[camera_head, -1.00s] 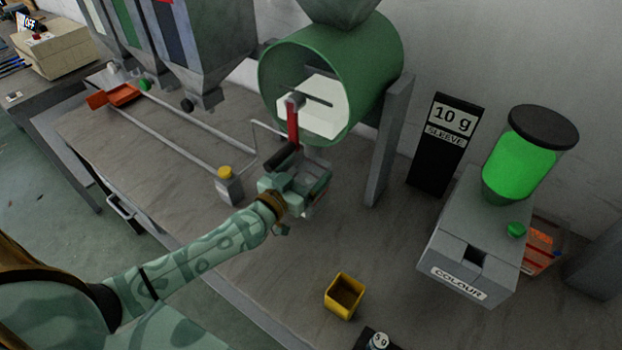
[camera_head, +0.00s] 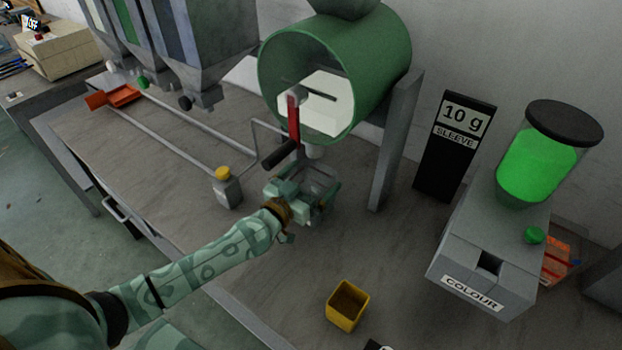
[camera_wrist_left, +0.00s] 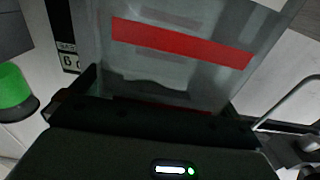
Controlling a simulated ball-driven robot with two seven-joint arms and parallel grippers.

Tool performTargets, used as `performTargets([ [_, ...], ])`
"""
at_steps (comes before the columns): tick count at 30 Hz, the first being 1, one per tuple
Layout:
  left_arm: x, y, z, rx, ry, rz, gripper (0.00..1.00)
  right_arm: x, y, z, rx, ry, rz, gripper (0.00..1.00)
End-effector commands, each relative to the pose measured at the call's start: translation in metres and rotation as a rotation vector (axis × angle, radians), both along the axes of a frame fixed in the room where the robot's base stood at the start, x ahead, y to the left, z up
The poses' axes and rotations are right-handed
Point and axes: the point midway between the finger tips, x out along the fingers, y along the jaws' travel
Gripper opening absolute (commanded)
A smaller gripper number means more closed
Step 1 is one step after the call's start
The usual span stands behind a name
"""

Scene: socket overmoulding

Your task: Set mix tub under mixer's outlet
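The mixer is a green drum (camera_head: 385,65) with a white front and a red lever (camera_head: 293,120) with a dark grip. Its pale outlet (camera_head: 313,151) shows under the drum. The mix tub (camera_head: 322,176) is see-through grey and sits just below the outlet, partly hidden by my left gripper (camera_head: 305,192). In the left wrist view the tub (camera_wrist_left: 180,70) has a red band and stands between the two fingers, which are shut on it. I cannot tell whether it touches the bench or is exactly under the outlet. My right gripper is not in view.
A yellow-capped grey block (camera_head: 227,186) stands left of my left gripper. The mixer's grey leg (camera_head: 392,150) stands to the right. A yellow cup (camera_head: 347,305), the COLOUR machine (camera_head: 485,270) and a black sleeve sign (camera_head: 455,145) are further right.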

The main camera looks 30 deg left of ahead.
Motion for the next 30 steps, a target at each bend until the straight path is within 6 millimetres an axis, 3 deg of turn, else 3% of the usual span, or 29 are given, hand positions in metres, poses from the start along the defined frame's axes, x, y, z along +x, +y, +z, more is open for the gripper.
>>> performTargets([
  [8,-0.004,0.001,0.004,0.001,0.001,0.0,1.0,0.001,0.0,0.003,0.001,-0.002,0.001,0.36],
  [21,-0.098,0.014,0.003,0.002,0.004,-0.001,1.0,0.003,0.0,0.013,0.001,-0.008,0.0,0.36],
  [25,-0.113,0.016,0.003,0.001,0.002,0.0,1.0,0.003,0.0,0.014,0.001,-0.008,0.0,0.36],
  [30,-0.119,0.017,0.004,0.001,0.0,-0.001,1.0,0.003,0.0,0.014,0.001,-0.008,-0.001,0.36],
])
